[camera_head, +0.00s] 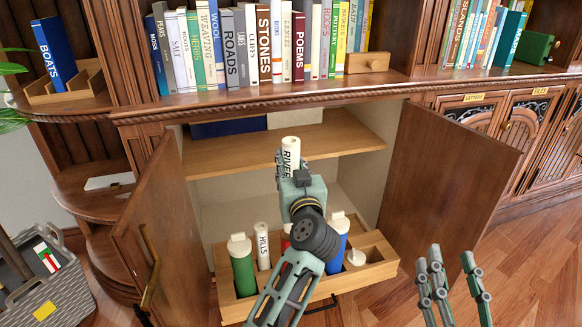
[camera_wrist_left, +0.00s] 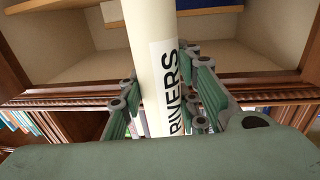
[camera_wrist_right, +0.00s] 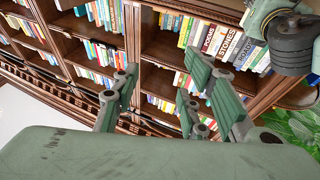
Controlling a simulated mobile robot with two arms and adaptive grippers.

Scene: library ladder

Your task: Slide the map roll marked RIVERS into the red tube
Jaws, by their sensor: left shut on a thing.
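The cream map roll marked RIVERS (camera_head: 290,152) stands roughly upright in my left gripper (camera_head: 298,183), above the wooden tray. In the left wrist view the roll (camera_wrist_left: 150,40) runs between the fingers (camera_wrist_left: 155,95), its black lettering facing the camera. The red tube (camera_head: 285,241) stands in the tray behind my left arm, with only a small part showing; its mouth is hidden. My right gripper (camera_head: 447,280) is at the lower right, empty, with its fingers apart; the right wrist view also shows its spread fingers (camera_wrist_right: 165,95).
The pull-out tray (camera_head: 378,273) also holds a green tube (camera_head: 243,270), a HILLS roll (camera_head: 262,247), a blue tube (camera_head: 337,245) and a short white-topped thing (camera_head: 356,257). Open cabinet doors stand left (camera_head: 160,235) and right (camera_head: 440,165). A grey basket (camera_head: 45,295) is at lower left.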

